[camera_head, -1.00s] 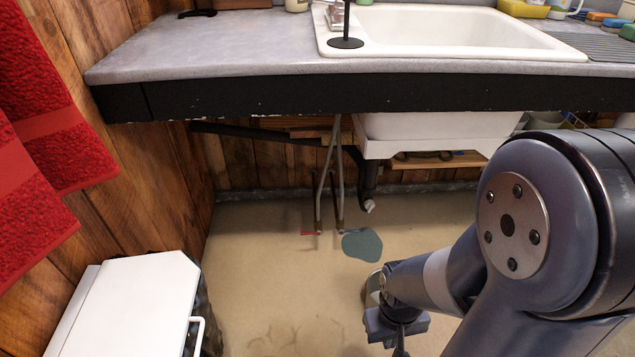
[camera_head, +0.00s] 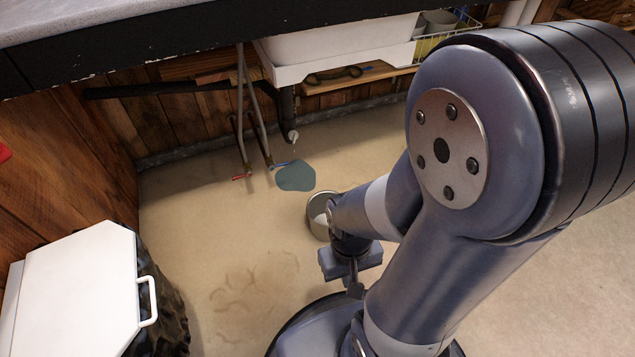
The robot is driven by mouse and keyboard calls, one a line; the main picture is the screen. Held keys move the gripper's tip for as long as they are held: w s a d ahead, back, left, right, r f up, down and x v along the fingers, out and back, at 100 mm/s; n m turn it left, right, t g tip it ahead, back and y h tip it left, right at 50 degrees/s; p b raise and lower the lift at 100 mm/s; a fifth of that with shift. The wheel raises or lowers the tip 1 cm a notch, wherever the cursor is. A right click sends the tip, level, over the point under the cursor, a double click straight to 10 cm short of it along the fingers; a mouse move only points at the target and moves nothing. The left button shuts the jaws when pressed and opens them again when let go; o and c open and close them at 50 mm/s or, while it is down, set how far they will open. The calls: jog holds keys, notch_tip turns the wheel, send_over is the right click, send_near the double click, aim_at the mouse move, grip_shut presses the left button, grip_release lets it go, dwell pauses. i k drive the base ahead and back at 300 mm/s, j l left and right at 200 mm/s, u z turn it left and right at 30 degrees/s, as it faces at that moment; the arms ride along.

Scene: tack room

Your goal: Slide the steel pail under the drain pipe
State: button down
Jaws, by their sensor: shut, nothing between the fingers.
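The steel pail (camera_head: 319,214) stands on the floor, right of and nearer than the puddle. My arm hides its right part. The black drain pipe (camera_head: 287,112) comes down under the sink and ends in a pale tip, with what looks like a drip below it. A blue-grey puddle (camera_head: 296,176) lies on the floor just below the pipe end. My gripper (camera_head: 355,288) points down on the near side of the pail; its fingers are shut and hold nothing. I cannot tell whether it touches the pail.
Two thin supply pipes (camera_head: 248,120) reach down left of the drain pipe, with red and blue ends. A white-lidded bin (camera_head: 80,280) stands at the lower left. The counter (camera_head: 120,60) overhangs the area. Floor between pail and puddle is clear.

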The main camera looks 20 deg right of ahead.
aim_at(316, 208)
jog(key=i+l+u, duration=0.2)
jog(key=l, duration=0.2)
jog(key=l+u, duration=0.2)
jog(key=l, duration=0.25)
jog(key=i+l+u, duration=0.15)
jog(key=l, duration=0.3)
jog(key=i+l+u, duration=0.2)
jog(key=l, duration=0.25)
jog(key=k, duration=0.1)
